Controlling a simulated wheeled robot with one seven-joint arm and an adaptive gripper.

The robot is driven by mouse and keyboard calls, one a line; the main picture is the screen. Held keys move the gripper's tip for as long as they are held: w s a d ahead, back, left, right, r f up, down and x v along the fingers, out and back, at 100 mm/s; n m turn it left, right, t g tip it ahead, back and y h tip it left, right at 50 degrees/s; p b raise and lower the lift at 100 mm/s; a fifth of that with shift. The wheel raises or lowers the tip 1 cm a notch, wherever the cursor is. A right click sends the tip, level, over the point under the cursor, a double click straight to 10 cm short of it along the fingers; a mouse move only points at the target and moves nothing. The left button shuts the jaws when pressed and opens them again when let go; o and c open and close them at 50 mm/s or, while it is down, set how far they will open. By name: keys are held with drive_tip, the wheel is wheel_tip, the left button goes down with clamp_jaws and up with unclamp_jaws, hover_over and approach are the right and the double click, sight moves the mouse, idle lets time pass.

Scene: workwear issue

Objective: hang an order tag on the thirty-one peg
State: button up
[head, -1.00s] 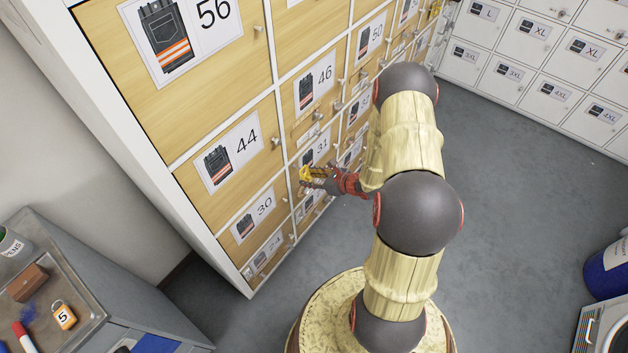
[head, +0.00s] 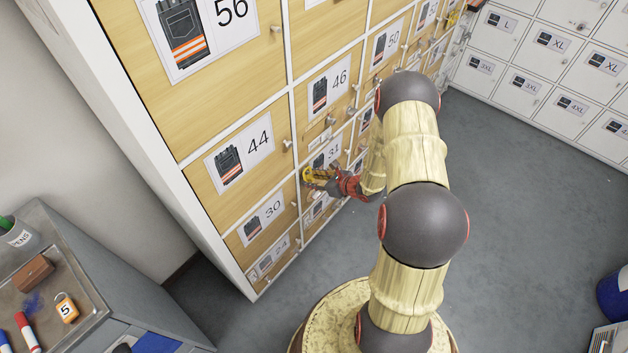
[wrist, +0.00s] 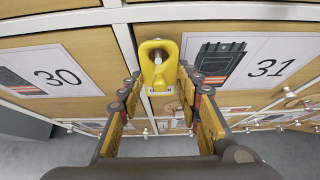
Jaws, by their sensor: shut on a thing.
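My gripper (head: 322,181) is shut on a yellow order tag (head: 308,174), at the front of the drawer marked 31 (head: 334,151). In the wrist view, the tag (wrist: 157,68) stands upright between the fingertips of my gripper (wrist: 160,88), its holed end toward the cabinet. A pale, peg-like end (wrist: 158,56) shows within the hole; I cannot tell whether it passes through. The 31 label (wrist: 263,67) is right of the tag and the 30 label (wrist: 57,77) left of it.
Drawers 44 (head: 258,140) and 46 (head: 340,77) are above, with small protruding knobs. A grey cabinet (head: 90,270) with a padlock (head: 67,309) and pens stands lower left. White lockers (head: 545,75) stand at the back right. The grey floor between is clear.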

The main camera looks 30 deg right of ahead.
idle(0.4)
drive_tip(key=o, duration=0.9)
drive_tip(key=shift+s, duration=0.1)
drive_tip(key=v, duration=1.2)
